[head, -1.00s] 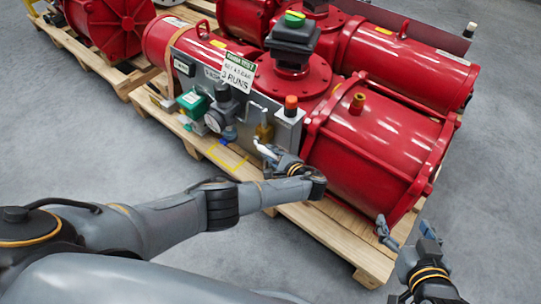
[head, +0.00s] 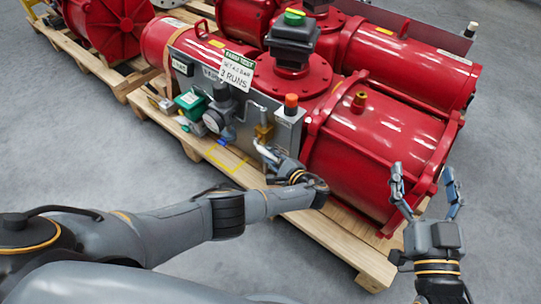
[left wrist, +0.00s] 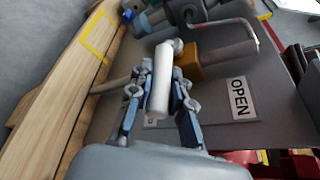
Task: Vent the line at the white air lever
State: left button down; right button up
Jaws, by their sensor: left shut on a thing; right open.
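The white air lever (left wrist: 161,78) lies between the two fingers of my left gripper (left wrist: 153,88) in the left wrist view. The gripper is shut on it. The lever's far end meets a round metal pivot beside a brass valve body (left wrist: 205,62). In the head view the lever (head: 265,152) shows as a small white piece at my left gripper (head: 276,160), below the brass valve (head: 263,132). My right gripper (head: 427,192) is open and empty, to the right of the red cylinder.
The red actuator (head: 375,150) rests on a wooden pallet (head: 345,248). A pressure gauge (head: 213,121), a green box (head: 192,101) and an orange-capped post (head: 291,103) are near the panel. A sign (head: 236,72) hangs above. Grey floor is clear at right.

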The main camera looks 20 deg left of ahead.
pick_arm(q)
jog(key=shift+f, duration=0.15)
jog(key=c, duration=1.2)
grip_release()
jog(key=v, duration=1.2)
